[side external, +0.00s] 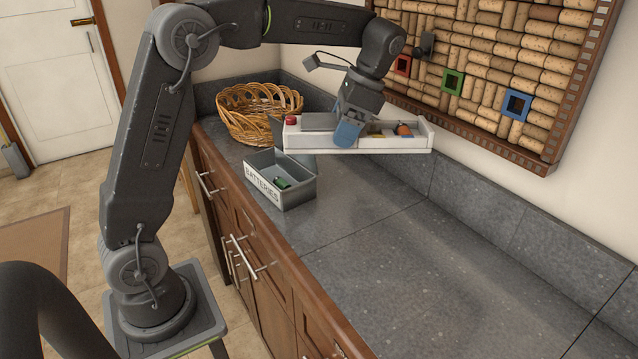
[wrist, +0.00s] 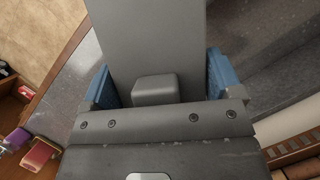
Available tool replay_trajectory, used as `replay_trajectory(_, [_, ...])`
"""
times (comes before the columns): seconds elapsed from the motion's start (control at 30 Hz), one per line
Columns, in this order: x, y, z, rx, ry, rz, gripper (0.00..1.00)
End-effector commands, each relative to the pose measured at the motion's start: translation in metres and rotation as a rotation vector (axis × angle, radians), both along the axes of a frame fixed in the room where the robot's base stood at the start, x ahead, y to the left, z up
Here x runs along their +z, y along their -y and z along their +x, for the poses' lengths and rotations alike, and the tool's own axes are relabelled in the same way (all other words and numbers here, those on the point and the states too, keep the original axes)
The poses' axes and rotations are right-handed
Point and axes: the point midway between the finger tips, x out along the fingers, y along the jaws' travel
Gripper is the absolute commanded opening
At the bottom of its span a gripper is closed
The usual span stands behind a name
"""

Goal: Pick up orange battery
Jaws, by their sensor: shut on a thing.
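A small orange-brown object (side external: 404,130), which may be the orange battery, sits in the right part of a long white tray (side external: 420,143). The tray appears raised above the counter, in front of the backsplash. My gripper (side external: 347,134), with blue fingertips, is down at the tray's middle, shut on part of it. In the wrist view the blue fingers (wrist: 160,82) flank a grey panel with a raised block (wrist: 155,89). The exact grip point is hidden.
A wicker basket (side external: 262,115) stands at the counter's far left. A red round object (side external: 291,121) is at the tray's left end. A cork board (side external: 500,70) hangs on the wall behind. The grey counter (side external: 400,260) is clear at the front and right.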

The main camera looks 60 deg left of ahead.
Motion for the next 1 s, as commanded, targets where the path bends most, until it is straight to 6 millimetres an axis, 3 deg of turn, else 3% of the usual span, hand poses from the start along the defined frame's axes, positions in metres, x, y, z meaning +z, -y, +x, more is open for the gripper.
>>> replay_trajectory(0.17, [0.028, -0.005, -0.004, -0.109, 0.004, 0.002, 0.46])
replay_trajectory(0.47, [0.053, -0.009, -0.01, -0.216, 0.003, 0.001, 0.46])
replay_trajectory(1.0, [0.024, -0.012, 0.046, -0.494, 0.0, 0.001, 0.46])
